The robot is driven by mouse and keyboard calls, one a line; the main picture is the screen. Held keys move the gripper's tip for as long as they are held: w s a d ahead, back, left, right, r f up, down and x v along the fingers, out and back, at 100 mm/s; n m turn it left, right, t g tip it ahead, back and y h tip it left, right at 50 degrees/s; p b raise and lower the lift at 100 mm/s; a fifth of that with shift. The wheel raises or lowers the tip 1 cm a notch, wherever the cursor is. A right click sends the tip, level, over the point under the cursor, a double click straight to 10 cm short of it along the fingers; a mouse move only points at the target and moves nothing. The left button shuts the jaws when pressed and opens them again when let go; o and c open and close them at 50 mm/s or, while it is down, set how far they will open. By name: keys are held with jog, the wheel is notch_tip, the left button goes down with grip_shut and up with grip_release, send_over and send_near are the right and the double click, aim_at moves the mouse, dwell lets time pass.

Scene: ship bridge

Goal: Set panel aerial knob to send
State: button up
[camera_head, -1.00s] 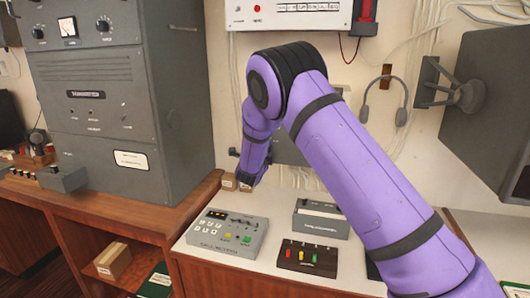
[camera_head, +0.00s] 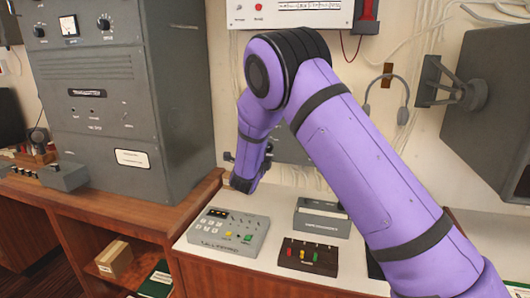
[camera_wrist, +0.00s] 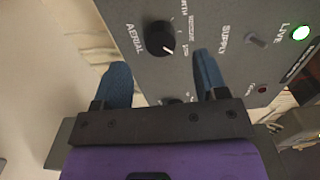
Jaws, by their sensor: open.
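The aerial knob (camera_wrist: 160,38) is round and black with a white pointer line, on a grey panel (camera_wrist: 226,66) in the wrist view. The word AERIAL stands to its left and small position labels to its right. Its pointer slants toward the lower right; which label it meets is too small to tell surely. My gripper (camera_wrist: 161,63) is open, its two blue fingers apart, one on each side below the knob and not closed on it. In the head view my purple arm hides most of the panel (camera_head: 289,151) and the gripper itself is not clear.
The wrist view shows a supply switch (camera_wrist: 256,40), a lit green live lamp (camera_wrist: 300,33) and a second dark knob (camera_wrist: 172,101) partly behind the gripper. A grey button box (camera_head: 228,233) and a dark lever box (camera_head: 307,258) stand on the counter below; a tall transmitter cabinet (camera_head: 115,110) stands left.

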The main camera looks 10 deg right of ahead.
jog(key=v, duration=0.5)
jog(key=shift+s+a, duration=0.2)
jog(key=shift+s, duration=0.15)
jog(key=s+d+r+n+g+y, duration=0.35)
jog(key=s+r+n+y, duration=0.8)
jog(key=r, duration=0.65)
jog(key=s+d+n+g, duration=0.2)
jog(key=s+d+n, duration=0.1)
jog(key=s, duration=0.9)
jog(key=s+d+n+g+h, duration=0.1)
jog(key=s+n, duration=0.4)
jog(key=s, duration=0.7)
jog(key=s+d+n+g+h, duration=0.1)
jog(key=s+d+n+g, duration=0.3)
jog(key=s, duration=0.8)
jog(key=shift+d+r+n, duration=0.3)
jog(key=shift+d+n, duration=0.05)
jog(key=shift+d, duration=0.25)
jog(key=shift+h, duration=0.25)
